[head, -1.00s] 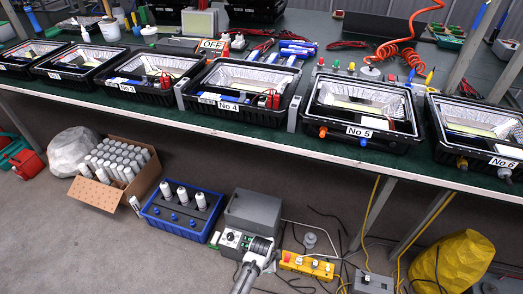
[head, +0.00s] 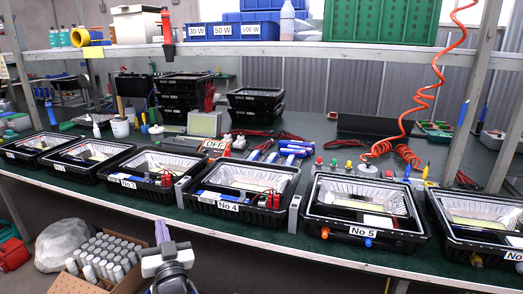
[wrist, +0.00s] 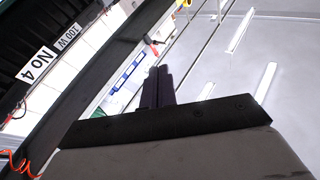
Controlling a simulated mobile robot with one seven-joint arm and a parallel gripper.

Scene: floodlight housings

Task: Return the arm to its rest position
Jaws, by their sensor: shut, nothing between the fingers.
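My gripper (head: 162,228) is in front of the bench's front edge, below the housings labelled No 3 (head: 152,173) and No 4 (head: 232,203). It points upward and stands apart from them, in front of the bench. In the wrist view its two dark fingers (wrist: 158,80) are together with nothing between them. That view looks up past a dark edge with a No 4 label (wrist: 38,64) toward the ceiling lights. Part of my arm shows at the bottom of the head view.
The green-topped bench (head: 330,258) carries a row of floodlight housings, including No 5 (head: 362,233). A shelf (head: 270,48) with blue bins runs above. A carton (head: 128,284) of white cylinders stands on the floor at lower left, close to my arm. A red coiled hose (head: 425,90) hangs at right.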

